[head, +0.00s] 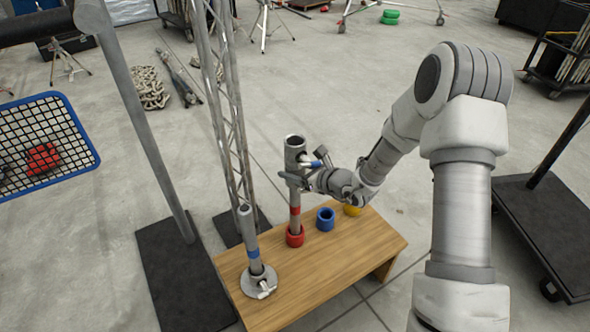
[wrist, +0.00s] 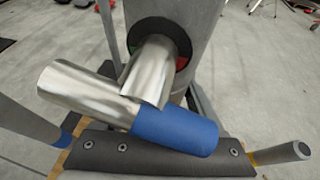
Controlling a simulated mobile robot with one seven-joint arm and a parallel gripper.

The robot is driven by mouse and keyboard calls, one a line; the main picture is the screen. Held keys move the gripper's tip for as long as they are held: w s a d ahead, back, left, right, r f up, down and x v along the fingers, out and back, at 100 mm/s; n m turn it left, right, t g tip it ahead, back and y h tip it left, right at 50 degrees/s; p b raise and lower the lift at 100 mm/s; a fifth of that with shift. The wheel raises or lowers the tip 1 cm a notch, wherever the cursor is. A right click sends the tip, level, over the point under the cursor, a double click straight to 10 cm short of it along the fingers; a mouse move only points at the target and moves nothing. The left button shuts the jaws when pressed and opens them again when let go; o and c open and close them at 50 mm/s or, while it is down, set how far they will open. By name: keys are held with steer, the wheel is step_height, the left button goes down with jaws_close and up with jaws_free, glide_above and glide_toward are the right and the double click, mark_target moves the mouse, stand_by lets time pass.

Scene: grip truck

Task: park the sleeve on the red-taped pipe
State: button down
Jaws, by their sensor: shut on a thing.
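The grey sleeve (head: 294,157) is an upright open-topped tube with a metal side handle and a blue grip (head: 316,163). My gripper (head: 303,180) is shut on the sleeve. The red-taped pipe (head: 295,212) stands on the wooden bench, directly below and in line with the sleeve; I cannot tell how far the sleeve is around its top. A red ring (head: 295,238) sits at that pipe's base. In the wrist view, the sleeve (wrist: 190,22) fills the upper middle, with the blue grip (wrist: 175,130) above a dark padded finger; the red tape is hidden.
The blue-taped pipe (head: 252,240) stands on a round base at the bench's left end. A blue ring (head: 325,219) and a yellow ring (head: 352,210) sit to the right. A yellow-taped pipe (wrist: 288,152) shows in the wrist view. A lattice tower (head: 230,110) stands behind the bench (head: 340,262).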

jaws_free()
steer(key=shift+f, duration=0.15)
steer(key=p+v, duration=0.4)
steer(key=v, duration=1.3)
steer(key=shift+s+d+p, duration=0.2)
steer(key=shift+p, duration=0.1)
